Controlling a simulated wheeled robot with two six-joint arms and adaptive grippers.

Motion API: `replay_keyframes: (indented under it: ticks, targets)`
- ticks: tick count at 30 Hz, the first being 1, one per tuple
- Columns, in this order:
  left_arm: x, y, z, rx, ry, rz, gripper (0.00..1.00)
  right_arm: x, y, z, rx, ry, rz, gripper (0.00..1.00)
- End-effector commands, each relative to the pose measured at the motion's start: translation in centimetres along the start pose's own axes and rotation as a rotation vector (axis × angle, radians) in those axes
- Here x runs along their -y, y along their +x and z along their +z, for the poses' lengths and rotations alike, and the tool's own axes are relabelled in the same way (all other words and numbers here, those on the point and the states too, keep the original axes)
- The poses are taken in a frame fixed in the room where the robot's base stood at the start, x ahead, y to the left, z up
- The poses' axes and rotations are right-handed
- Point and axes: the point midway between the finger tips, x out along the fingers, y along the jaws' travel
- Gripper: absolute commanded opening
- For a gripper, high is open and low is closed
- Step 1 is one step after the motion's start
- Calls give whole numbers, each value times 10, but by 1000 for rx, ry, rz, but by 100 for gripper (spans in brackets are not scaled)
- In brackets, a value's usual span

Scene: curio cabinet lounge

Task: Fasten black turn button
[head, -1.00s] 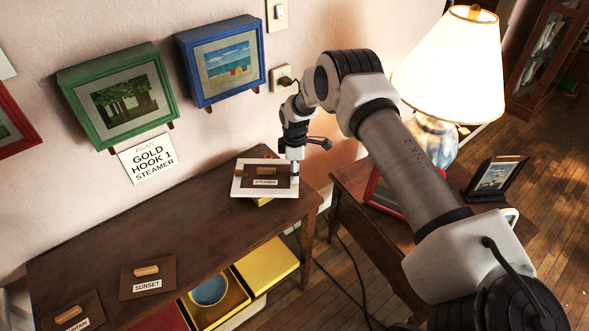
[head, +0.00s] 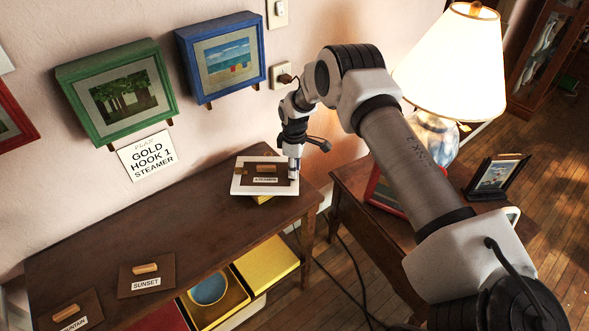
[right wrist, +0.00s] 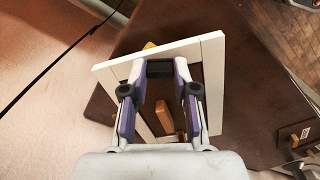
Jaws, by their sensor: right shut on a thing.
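A white picture frame (head: 236,186) lies face down on the near right end of the brown cabinet top. Its brown backing board (head: 248,172) has a wooden handle (head: 265,168) and a STEAMER label (head: 265,180). My right gripper (head: 293,177) points down at the frame's right side. In the right wrist view its fingers (right wrist: 160,70) are closed on a small dark block, seemingly the black turn button (right wrist: 160,68), beside the white border (right wrist: 210,50). The fingers hide part of the board and handle. My left gripper is not in view.
More backing boards labelled SUNSET (head: 147,275) and MOUNTAIN (head: 75,312) lie on the cabinet top (head: 180,225). A lamp (head: 450,60) and a small photo stand (head: 495,178) are on the right table. Green (head: 118,95) and blue (head: 222,60) frames hang on the wall.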

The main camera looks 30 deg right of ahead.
Motion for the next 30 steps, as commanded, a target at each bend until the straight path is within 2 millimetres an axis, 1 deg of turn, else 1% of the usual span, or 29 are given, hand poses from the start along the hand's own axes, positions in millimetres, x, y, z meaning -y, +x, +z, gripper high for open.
replay_keyframes:
  ticks: [3, 12, 30]
  targets:
    - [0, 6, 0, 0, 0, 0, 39, 0, 2, -1, 0, 101, 1, 0]
    - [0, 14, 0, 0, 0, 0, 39, 0, 1, -2, 1, 387, 0, 0]
    - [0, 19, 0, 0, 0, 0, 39, -2, 1, -5, 1, 955, 0, 0]
